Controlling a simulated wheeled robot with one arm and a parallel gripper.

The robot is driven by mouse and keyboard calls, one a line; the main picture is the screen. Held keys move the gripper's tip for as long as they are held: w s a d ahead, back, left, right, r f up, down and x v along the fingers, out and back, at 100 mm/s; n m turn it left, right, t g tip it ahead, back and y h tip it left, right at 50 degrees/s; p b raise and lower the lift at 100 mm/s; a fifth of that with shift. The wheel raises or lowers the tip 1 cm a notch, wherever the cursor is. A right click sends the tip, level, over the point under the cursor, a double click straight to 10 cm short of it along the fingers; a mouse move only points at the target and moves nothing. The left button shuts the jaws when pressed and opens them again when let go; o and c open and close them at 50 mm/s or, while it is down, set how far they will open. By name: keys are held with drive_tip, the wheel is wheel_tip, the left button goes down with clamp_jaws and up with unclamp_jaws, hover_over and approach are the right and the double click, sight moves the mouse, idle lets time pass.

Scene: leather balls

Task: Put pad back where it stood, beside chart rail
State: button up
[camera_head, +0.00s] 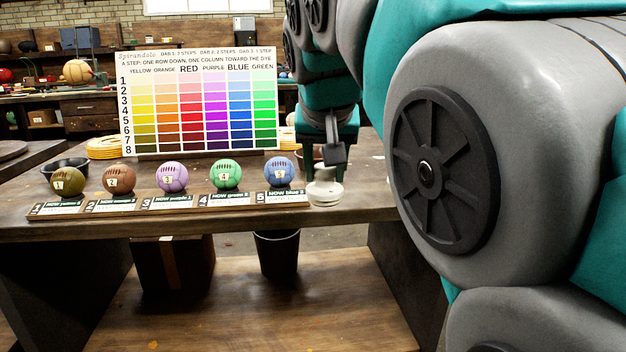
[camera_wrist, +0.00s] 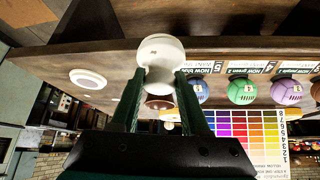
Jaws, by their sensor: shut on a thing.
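A white round pad (camera_head: 325,190) is at the right end of the ball rail, near the table's front edge. In the wrist view the pad (camera_wrist: 160,49) sits between the tips of my gripper (camera_wrist: 162,74), which is shut on its narrower part. In the head view my gripper (camera_head: 329,168) points down over it. I cannot tell whether the pad touches the table. The colour chart (camera_head: 200,100) stands upright behind the rail (camera_head: 130,209), which bears a row of numbered balls and label cards; ball 5 (camera_head: 279,172) is nearest the pad.
A white disc (camera_wrist: 88,78) lies on the table away from the rail's end, in the wrist view. A black bowl (camera_head: 66,168) and a yellow stack (camera_head: 104,147) are at the left. My arm hides the table's right side in the head view. A dark bin (camera_head: 277,254) stands below.

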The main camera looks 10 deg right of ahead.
drive_tip(key=w+d, duration=0.2)
drive_tip(key=w, duration=0.2)
drive_tip(key=w+d+f, duration=0.1)
drive_tip(key=w, duration=0.4)
drive_tip(key=w+d+p, duration=0.1)
drive_tip(key=w+d, duration=0.1)
drive_tip(key=w, duration=0.2)
drive_tip(key=shift+w+d+f, duration=0.25)
drive_tip(key=shift+w+d, duration=0.05)
drive_tip(key=shift+f, duration=1.7)
drive_tip(key=shift+f, duration=0.15)
drive_tip(key=o, duration=1.2)
drive_tip(key=shift+r, duration=0.25)
drive_tip(key=v, duration=1.2)
drive_tip(key=shift+f, duration=0.1)
